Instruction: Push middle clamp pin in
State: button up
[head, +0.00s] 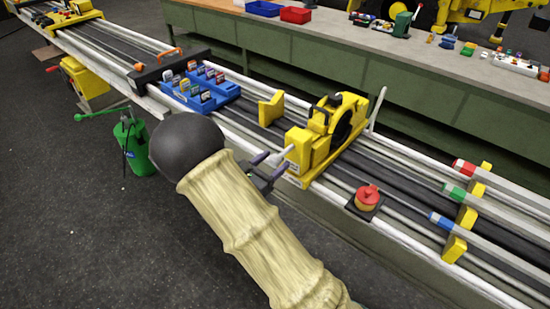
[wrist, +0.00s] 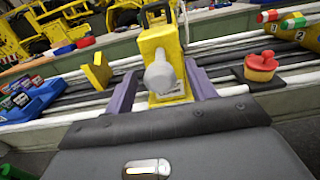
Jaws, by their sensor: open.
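The middle clamp is a yellow block with a black round opening (head: 325,130) on the boom rails. Its pale grey pin (head: 281,154) sticks out of the near face toward me. In the wrist view the round pin head (wrist: 159,77) stands in front of the yellow clamp body (wrist: 162,45). My gripper (head: 268,170) is open, with purple fingers at the near side of the clamp. In the wrist view the fingers (wrist: 160,88) stand left and right of the pin, apart from it. How far the pin sits in the clamp is hidden.
A red mushroom button (head: 368,195) on a yellow base sits right of the clamp. A yellow bracket (head: 271,109) and a blue tray of small parts (head: 200,90) are to the left. Colored-tipped rods (head: 465,168) lie at right. A green canister (head: 133,145) stands on the floor.

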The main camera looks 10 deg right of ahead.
jog(key=shift+w+d, duration=0.4)
jog(key=shift+d, duration=0.2)
